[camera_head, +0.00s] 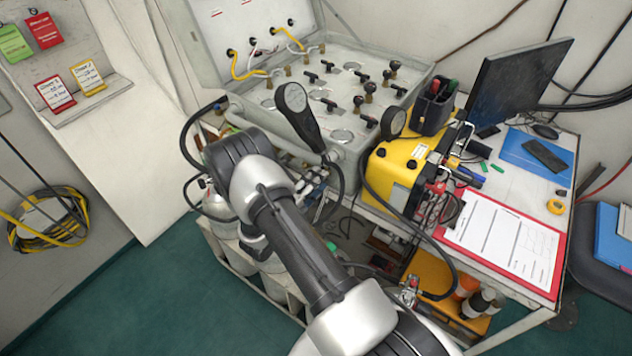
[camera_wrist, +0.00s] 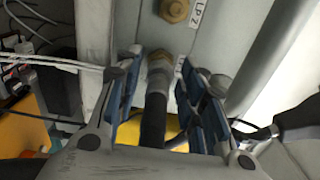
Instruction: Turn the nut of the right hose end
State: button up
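In the wrist view a black hose (camera_wrist: 153,121) rises to a grey metal nut (camera_wrist: 159,77) at its end, against the pale panel face. My gripper (camera_wrist: 162,82) is open, with one blue-padded finger on each side of the nut and hose. A gap shows on both sides, so the fingers are around the nut but not closed on it. A brass fitting (camera_wrist: 175,11) sits just above, beside a label reading LP2. In the head view my arm reaches to the front side of the air panel (camera_head: 345,120), and it hides the hose end and most of my gripper.
In the wrist view a thick grey pipe (camera_wrist: 262,55) runs close to the right finger, and white cables (camera_wrist: 45,60) pass at the left. In the head view a yellow case (camera_head: 392,172), a clipboard (camera_head: 505,245) and a monitor (camera_head: 518,80) stand on the right.

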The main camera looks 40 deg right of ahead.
jog(key=shift+o, duration=0.4)
jog(key=v, duration=1.2)
